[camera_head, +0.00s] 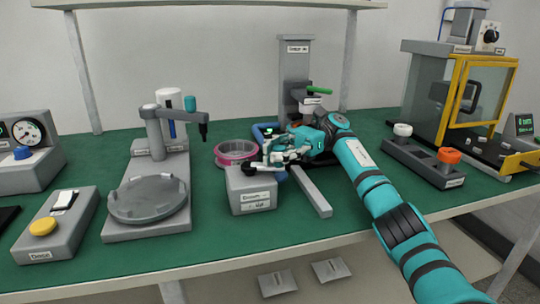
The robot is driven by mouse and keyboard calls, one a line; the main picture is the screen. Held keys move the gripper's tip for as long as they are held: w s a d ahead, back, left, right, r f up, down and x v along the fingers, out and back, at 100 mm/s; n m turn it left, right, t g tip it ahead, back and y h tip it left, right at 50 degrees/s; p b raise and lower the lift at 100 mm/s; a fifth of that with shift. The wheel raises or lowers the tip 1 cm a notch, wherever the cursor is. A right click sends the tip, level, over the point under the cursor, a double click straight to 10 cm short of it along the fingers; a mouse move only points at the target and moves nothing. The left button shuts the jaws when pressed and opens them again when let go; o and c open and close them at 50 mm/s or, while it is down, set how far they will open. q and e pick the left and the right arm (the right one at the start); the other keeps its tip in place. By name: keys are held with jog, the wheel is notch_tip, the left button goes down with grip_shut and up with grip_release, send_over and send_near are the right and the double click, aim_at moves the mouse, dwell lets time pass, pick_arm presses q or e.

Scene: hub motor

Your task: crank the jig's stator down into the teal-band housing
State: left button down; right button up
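The jig (295,65) is a tall grey column at the back middle of the bench, with a green handle (319,90) on its right side. My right gripper (266,160) is low in front of the jig, over the back of a grey labelled box (250,195). Its fingers are small and overlap dark parts there, so I cannot tell whether they hold anything. The gripper and forearm hide the jig's base. A pink-banded round part (234,153) sits left of the gripper. I cannot make out a teal-band housing or the stator. My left gripper is not in view.
Left are a stand with a round plate (148,203), a yellow-button box (55,228) and a gauge box (28,150). Right are a block with white and orange knobs (425,160) and a yellow-framed cabinet (455,95). Green bench top is clear at the front middle.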

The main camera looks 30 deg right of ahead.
jog(key=o, duration=0.9)
jog(key=shift+s+d+r, duration=0.15)
jog(key=shift+s+d, duration=0.2)
jog(key=shift+d, duration=0.15)
jog(key=shift+c, duration=0.2)
jog(key=shift+a, duration=0.15)
jog(key=shift+w+r, duration=0.1)
jog(key=shift+r, duration=0.1)
notch_tip(320, 180, up, 10)
jog(key=shift+f, duration=0.2)
